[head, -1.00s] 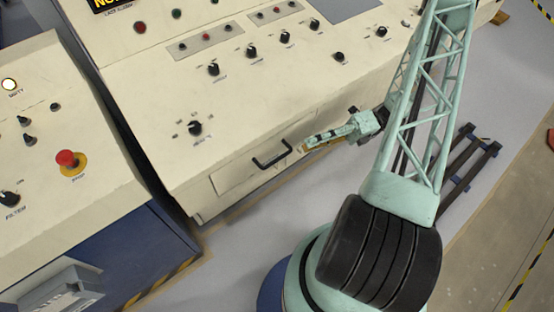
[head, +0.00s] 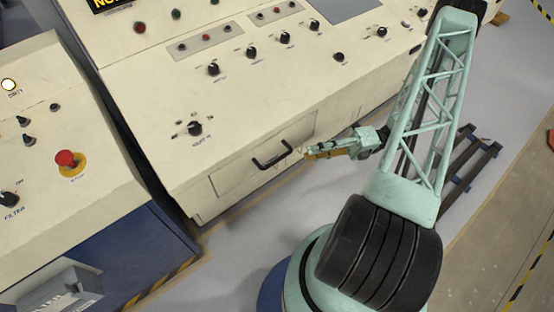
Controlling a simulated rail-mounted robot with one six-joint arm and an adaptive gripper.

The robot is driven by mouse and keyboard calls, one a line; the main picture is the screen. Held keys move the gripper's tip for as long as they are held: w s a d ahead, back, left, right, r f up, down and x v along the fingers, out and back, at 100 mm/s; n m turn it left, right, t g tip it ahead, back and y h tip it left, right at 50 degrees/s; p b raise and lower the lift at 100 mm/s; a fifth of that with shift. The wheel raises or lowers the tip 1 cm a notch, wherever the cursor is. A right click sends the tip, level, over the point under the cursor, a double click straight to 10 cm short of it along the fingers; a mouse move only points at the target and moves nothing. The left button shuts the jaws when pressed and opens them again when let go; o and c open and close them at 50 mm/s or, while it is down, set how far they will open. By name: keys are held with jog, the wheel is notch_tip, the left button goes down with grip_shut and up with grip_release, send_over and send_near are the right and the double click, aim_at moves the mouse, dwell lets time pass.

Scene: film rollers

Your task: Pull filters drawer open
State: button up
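The drawer (head: 232,181) is a cream panel low on the front of the large console, with a black bar handle (head: 272,161) across its face. Its face looks flush with the console front. My gripper (head: 308,155) is just right of the handle, pointing left toward it, and looks apart from it. The fingers are small and seen from the side, so I cannot tell whether they are open or shut. Nothing shows between them.
The cream console (head: 200,90) carries several black knobs and buttons on its sloped top. A second console (head: 70,130) with a red stop button (head: 66,158) stands at the left. Grey floor (head: 240,235) in front of the drawer is clear.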

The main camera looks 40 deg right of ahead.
aim_at(277, 159)
jog(key=shift+b+x, duration=0.95)
jog(key=shift+x, duration=5.9)
grip_shut()
